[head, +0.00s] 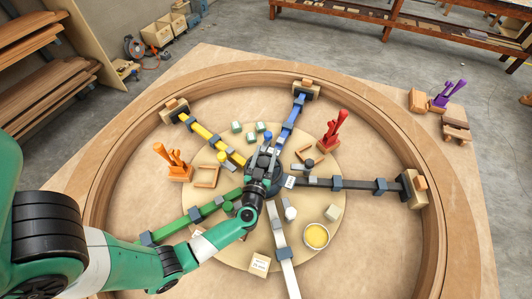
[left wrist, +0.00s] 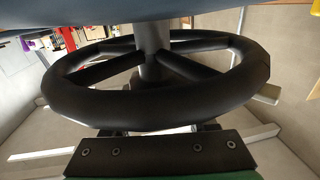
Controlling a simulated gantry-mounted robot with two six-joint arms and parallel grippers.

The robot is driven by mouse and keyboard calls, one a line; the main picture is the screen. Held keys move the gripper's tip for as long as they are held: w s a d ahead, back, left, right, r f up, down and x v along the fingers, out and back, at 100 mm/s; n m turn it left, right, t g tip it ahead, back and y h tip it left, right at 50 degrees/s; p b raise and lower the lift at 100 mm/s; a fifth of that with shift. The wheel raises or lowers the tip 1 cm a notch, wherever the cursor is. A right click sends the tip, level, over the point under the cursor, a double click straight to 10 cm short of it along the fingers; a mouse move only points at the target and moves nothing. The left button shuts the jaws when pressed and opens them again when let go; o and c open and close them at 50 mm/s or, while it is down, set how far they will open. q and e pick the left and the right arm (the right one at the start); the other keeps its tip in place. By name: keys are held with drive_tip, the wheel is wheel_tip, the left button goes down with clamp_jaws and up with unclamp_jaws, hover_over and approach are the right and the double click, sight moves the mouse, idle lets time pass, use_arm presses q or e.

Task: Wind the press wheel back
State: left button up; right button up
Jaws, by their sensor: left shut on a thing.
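The press wheel (left wrist: 160,107) is a black ring with spokes around a grey shaft, filling much of the left wrist view. In the head view, my left arm reaches in to the dark hub at the centre of the round press, and my left gripper (head: 260,176) is there. It is shut on the wheel's near rim, which crosses just above the dark gripper plate in the left wrist view. The fingertips are mostly hidden behind the rim. In the head view the wheel is largely covered by the gripper and too small to make out. My right gripper is not in view.
Yellow (head: 203,132), blue (head: 291,119), dark grey (head: 350,185), white (head: 284,259) and green (head: 208,208) bars radiate to a curved wooden ring (head: 440,215). Orange (head: 173,158) and red (head: 333,129) clamps and a yellow-filled bowl (head: 316,236) stand around the hub.

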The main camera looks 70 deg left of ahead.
use_arm(q)
drive_tip(key=shift+s+r+n+g+y+p, duration=0.1)
drive_tip(key=shift+r+n+g+y+p, duration=0.1)
drive_tip(key=shift+n+g+y+p, duration=0.85)
drive_tip(key=shift+s+a+f+n+g, duration=0.15)
drive_tip(key=shift+n+g, duration=0.4)
drive_tip(key=shift+g, duration=0.6)
drive_tip(key=n+g, duration=0.1)
drive_tip(key=n+g+y+b, duration=0.1)
drive_tip(key=g, duration=0.1)
drive_tip(key=shift+s+a+f+n+g+b, duration=0.1)
drive_tip(key=shift+s+f+n+g+b, duration=0.05)
drive_tip(key=shift+s+n+g+b, duration=0.45)
drive_tip(key=shift+n+g+b, duration=0.35)
drive_tip(key=shift+g, duration=0.5)
drive_tip(key=shift+s+n+g+b, duration=0.2)
drive_tip(key=shift+n+g+b, duration=0.4)
drive_tip(key=shift+g, duration=0.45)
drive_tip(key=o, duration=1.4)
drive_tip(key=shift+c, duration=0.2)
